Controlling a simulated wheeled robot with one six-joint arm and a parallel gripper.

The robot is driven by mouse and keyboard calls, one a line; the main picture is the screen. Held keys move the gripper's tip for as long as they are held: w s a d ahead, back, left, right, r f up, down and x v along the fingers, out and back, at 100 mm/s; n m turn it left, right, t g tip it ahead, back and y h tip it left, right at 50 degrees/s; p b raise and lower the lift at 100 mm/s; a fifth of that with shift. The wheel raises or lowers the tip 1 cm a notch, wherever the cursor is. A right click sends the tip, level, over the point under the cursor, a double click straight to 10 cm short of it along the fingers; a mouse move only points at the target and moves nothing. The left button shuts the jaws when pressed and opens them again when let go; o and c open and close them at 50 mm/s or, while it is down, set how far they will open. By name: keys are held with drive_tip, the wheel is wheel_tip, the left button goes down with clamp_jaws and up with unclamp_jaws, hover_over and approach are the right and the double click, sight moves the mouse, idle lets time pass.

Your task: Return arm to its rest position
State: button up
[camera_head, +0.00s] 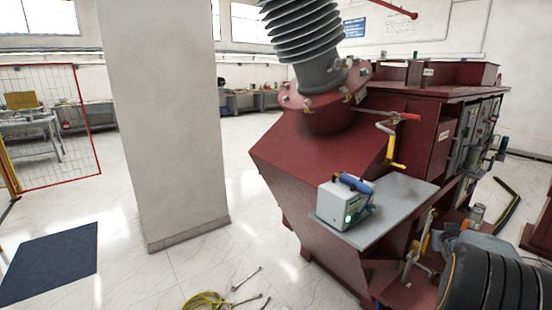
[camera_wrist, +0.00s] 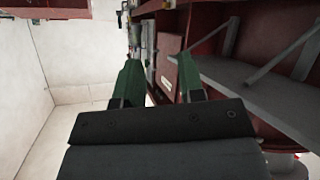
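My gripper (camera_wrist: 158,78) shows in the wrist view with its two dark green fingers well apart. Nothing is held between them. Behind the fingers are a dark red cabinet side (camera_wrist: 172,62) and a grey shelf (camera_wrist: 245,80) on the right, with the wall and floor on the left. In the head view, a dark rounded, ribbed body fills the bottom right corner, and the gripper's fingers cannot be made out there.
The red transformer (camera_head: 320,165) carries a grey ribbed bushing (camera_head: 303,35). A white device with a blue handle (camera_head: 345,203) stands on its grey side shelf (camera_head: 400,205). Yellow cable (camera_head: 205,300) and tools lie on the floor.

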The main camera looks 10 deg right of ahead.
drive_tip(key=s+a+n+g+y, duration=0.1)
drive_tip(key=s+a, duration=0.4)
drive_tip(key=a, duration=0.9)
drive_tip(key=s+a+n+g+y, duration=0.2)
drive_tip(key=s+a+n+y, duration=0.1)
drive_tip(key=a, duration=1.1)
drive_tip(key=s+a+n+g+y, duration=0.1)
drive_tip(key=s+a+y, duration=0.3)
drive_tip(key=s+a, duration=0.4)
drive_tip(key=a+f, duration=0.1)
drive_tip(key=a, duration=0.5)
drive_tip(key=shift+n+g+y, duration=0.3)
drive_tip(key=shift+n+g, duration=0.1)
drive_tip(key=shift+s+a, duration=0.1)
